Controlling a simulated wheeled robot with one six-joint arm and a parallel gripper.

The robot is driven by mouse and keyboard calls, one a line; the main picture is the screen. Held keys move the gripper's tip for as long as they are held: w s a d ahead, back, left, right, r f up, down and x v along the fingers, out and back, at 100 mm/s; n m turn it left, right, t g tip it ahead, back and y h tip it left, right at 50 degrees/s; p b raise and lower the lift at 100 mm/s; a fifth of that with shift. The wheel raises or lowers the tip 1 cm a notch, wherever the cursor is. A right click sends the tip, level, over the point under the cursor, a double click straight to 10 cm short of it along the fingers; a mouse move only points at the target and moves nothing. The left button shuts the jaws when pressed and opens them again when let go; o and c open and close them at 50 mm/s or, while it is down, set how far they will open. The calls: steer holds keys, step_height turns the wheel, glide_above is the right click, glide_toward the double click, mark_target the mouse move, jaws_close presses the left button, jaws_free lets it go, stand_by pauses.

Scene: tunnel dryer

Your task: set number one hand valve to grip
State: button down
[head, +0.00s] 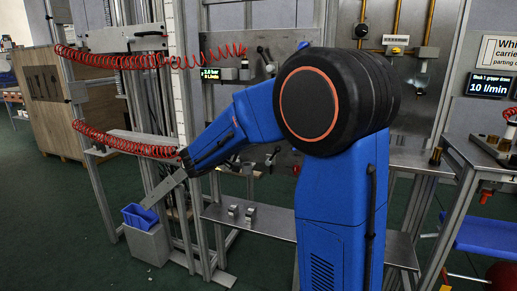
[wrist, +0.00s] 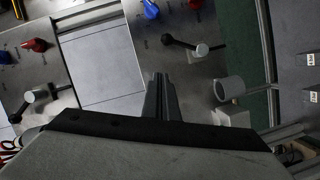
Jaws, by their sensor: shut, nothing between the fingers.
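My gripper (wrist: 160,80) is shut and empty in the middle of the wrist view, its narrow fingers pointing at a grey panel. Right of the fingertips is a hand valve with a black lever (wrist: 180,41) and a pale round end. Another lever valve (wrist: 38,96) is at the left. A red knob (wrist: 36,45) and a blue knob (wrist: 150,9) sit above. In the head view, black-handled levers (head: 266,60) and (head: 273,156) show on the panel behind my blue arm. No readable label shows which valve is number one. My fingertips cannot be made out in the head view.
Red coiled hoses (head: 110,140) hang at the left, near my forearm. A blue bin (head: 139,215) stands low at the left on a grey box. A small display (head: 211,74) is on the panel. A steel bench shelf (head: 270,221) runs below. My arm hides part of the panel.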

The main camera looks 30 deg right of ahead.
steer(key=v, duration=0.8)
steer(key=shift+d+r, duration=0.1)
steer(key=s+d+f+g+y, duration=0.15)
steer(key=s+f+y, duration=0.25)
steer(key=s, duration=0.7)
steer(key=s+d+f+g+y, duration=0.1)
steer(key=s+f+g+y, duration=0.3)
steer(key=s, duration=0.6)
steer(key=s+a+f+t+y, duration=0.2)
steer(key=s+a+f+y, duration=0.1)
steer(key=s+a, duration=0.3)
steer(key=s+a+f+t+y, duration=0.2)
steer(key=s+a+f+y, duration=0.2)
steer(key=s+a, duration=0.2)
steer(key=shift+s, duration=0.9)
